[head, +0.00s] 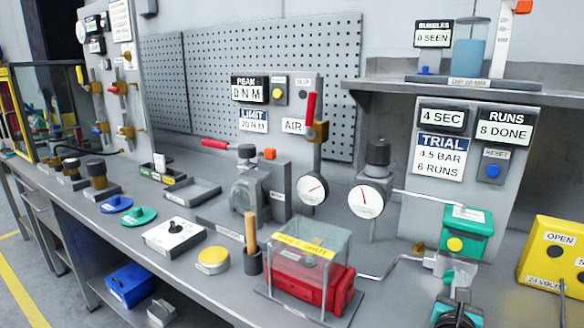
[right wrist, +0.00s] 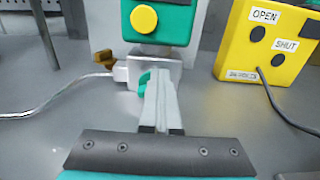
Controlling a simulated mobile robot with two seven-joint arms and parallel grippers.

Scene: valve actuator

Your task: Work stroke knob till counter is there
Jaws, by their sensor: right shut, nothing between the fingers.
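A green box (head: 467,232) with a round yellow knob (head: 455,244) stands on a grey valve body at the right of the bench. No readable label names this knob as the stroke knob. The knob also shows at the top of the right wrist view (right wrist: 144,19). The RUNS counter (head: 505,126) reads what looks like 8 DONE, though the digit could be a 0. The TRIAL plate (head: 440,155) reads 4.5 BAR, 6 RUNS. My right gripper (head: 461,291) is shut and empty, low in front of the valve body and below the knob. My left gripper is out of view.
A yellow box (head: 555,255) labelled OPEN and SHUT stands to the right with a cable. A thin pipe (head: 385,270) runs left from the valve body. A clear-covered red unit (head: 310,278) and a pressure gauge (head: 366,201) stand left of it.

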